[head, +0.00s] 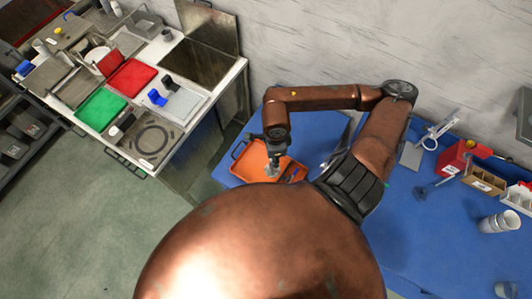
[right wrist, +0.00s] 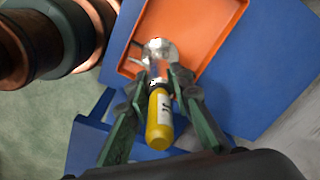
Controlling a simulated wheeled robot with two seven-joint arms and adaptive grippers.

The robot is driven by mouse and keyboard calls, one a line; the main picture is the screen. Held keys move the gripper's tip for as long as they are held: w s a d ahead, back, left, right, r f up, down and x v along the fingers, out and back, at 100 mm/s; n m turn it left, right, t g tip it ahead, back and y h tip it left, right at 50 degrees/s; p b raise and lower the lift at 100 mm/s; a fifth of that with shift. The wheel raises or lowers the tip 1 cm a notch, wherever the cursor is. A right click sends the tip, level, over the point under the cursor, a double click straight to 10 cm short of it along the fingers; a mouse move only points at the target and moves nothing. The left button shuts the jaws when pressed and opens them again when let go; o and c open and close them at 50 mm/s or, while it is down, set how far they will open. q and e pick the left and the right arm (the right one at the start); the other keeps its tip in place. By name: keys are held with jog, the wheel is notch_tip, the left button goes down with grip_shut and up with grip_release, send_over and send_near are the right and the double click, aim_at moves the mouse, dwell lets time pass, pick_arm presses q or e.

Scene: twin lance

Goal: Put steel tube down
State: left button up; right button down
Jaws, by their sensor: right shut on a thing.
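My right gripper (head: 272,166) is over the orange tray (head: 246,164) on the blue table. In the right wrist view its fingers (right wrist: 160,84) are shut on a slim thing, which I take as the steel tube (right wrist: 155,70). It has a shiny grey length and a yellow, labelled end (right wrist: 159,122) towards the camera. Its far end lies against the orange tray floor in the picture; I cannot tell whether it touches. A round grey thing shows around that far end, partly hidden. My left gripper is in neither view.
The blue table (head: 395,225) holds a red box (head: 455,160), a tan bin (head: 483,181) and white cups (head: 499,222) at the right. A side bench at the left carries a red tray (head: 131,78) and a green tray (head: 100,109). My arm hides part of the table.

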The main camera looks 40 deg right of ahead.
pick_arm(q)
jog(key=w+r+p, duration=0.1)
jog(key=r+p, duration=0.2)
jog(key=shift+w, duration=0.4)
pick_arm(e)
jog(key=w+d+f, duration=0.3)
jog(key=w+f, duration=1)
jog(key=shift+w+m, duration=0.25)
jog(key=shift+m, duration=0.05)
jog(key=shift+f, duration=0.2)
jog(key=c, duration=1.7)
grip_release()
